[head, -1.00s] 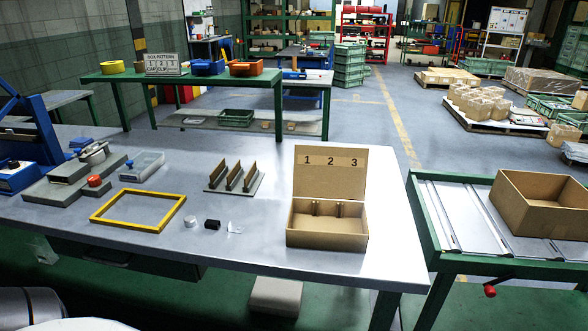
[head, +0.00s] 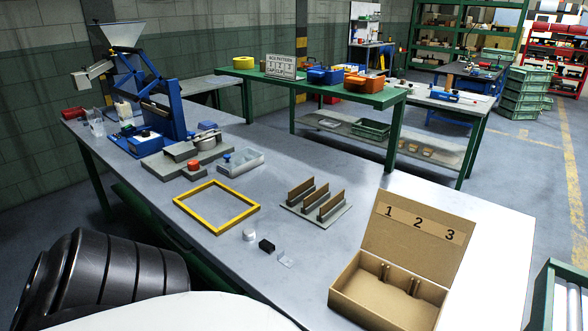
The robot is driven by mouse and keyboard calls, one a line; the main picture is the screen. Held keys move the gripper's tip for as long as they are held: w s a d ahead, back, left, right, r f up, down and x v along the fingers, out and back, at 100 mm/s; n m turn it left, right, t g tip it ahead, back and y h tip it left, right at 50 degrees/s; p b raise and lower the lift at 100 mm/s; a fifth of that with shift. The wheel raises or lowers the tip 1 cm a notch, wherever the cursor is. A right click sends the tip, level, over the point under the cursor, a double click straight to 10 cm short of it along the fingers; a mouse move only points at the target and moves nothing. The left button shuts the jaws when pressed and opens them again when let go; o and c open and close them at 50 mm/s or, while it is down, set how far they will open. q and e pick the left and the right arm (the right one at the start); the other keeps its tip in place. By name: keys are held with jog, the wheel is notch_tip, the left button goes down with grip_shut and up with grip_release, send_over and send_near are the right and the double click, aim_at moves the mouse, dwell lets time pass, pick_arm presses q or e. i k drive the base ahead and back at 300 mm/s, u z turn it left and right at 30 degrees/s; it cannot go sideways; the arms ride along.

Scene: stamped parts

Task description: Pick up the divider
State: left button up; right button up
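Three brown upright dividers (head: 301,191) stand side by side in a grey slotted holder (head: 288,207) in the middle of the metal table. An open cardboard box (head: 347,291) marked 1, 2, 3 inside its raised lid stands at the right front of the table. Narrow brown pieces show inside the box, but its floor is partly hidden by its front wall. Neither of my grippers is in view.
On the table (head: 375,205) are a yellow frame (head: 187,211), a white round piece (head: 249,235), a black part (head: 267,246), a small clear piece (head: 286,260), a clear tray (head: 243,166) and a blue press (head: 166,115). Bare table surrounds the holder.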

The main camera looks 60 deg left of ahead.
aim_at(329, 205)
jog(key=u, duration=2.2)
